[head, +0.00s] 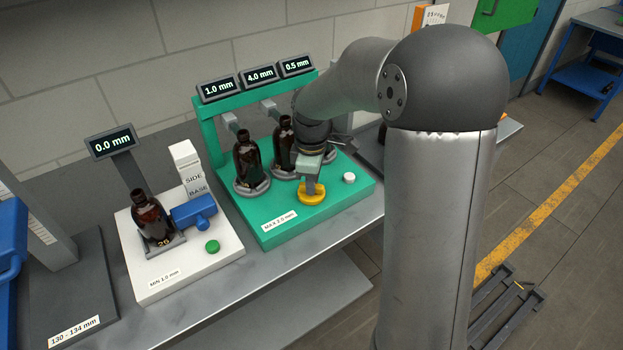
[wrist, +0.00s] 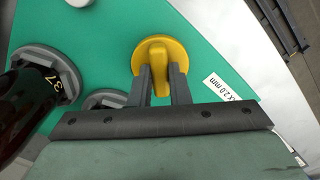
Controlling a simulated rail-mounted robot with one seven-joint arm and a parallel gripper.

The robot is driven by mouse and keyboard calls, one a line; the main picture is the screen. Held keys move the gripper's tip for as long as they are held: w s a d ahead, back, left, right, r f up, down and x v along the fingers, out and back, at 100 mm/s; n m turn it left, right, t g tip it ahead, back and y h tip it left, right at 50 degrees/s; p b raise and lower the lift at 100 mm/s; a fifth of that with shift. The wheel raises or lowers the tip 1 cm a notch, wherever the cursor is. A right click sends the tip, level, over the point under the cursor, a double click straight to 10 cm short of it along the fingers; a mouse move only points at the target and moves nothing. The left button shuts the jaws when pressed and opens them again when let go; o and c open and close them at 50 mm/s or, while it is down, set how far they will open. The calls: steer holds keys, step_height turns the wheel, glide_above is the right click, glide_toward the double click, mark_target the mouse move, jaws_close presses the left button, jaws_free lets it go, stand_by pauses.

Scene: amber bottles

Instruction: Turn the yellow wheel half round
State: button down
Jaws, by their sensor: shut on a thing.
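The yellow wheel (head: 312,194) sits near the front edge of the green station, left of a white button. In the wrist view the yellow wheel (wrist: 173,53) is a round disc with a raised bar across its middle. My gripper (head: 311,186) reaches down to it from above. In the wrist view my gripper (wrist: 160,75) has one finger on each side of the bar and is shut on it. The bar points roughly along the fingers in that view. In the head view the fingers partly hide the wheel.
Amber bottles (head: 250,163) stand on round grey holders on the green station (head: 285,227), close behind my gripper. Displays (head: 260,74) read 1.0, 4.0 and 0.5 mm. A white station (head: 160,278) at left holds another bottle (head: 151,218), a blue clamp (head: 194,211) and a green button (head: 212,246).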

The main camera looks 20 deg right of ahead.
steer(key=n, duration=0.2)
steer(key=n+p, duration=0.1)
steer(key=n, duration=0.1)
steer(key=shift+w+r+n, duration=0.1)
steer(key=shift+r+n, duration=0.1)
steer(key=shift+n, duration=0.1)
steer(key=shift+n+p, duration=0.95)
steer(key=shift+n, duration=1.05)
steer(key=shift+f, duration=0.1)
steer(key=c, duration=1.4)
jaws_free()
steer(key=shift+o, duration=0.2)
step_height(320, 180, up, 17)
steer(key=b, duration=0.1)
steer(key=shift+r, duration=0.2)
